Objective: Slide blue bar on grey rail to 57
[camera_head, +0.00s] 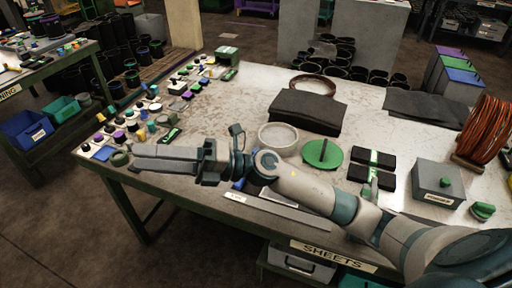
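A long grey strip, which looks like the grey rail (280,210), lies along the front edge of the table, partly behind my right arm. A small blue piece (240,184) shows at its left end, just below my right wrist. It may be the blue bar, but my arm covers much of this area. No scale or number 57 can be read. My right gripper (134,157) points left above the front left of the table, away from the blue piece. Its two fingers lie close together, and whether a gap remains is unclear. My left gripper is out of view.
Small parts, several of them coloured, crowd the table's left side (150,105). A white ring (278,136), a green disc (322,153) and black blocks (372,164) lie behind my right arm. A grey box (438,180) and a copper coil (484,132) stand at the right.

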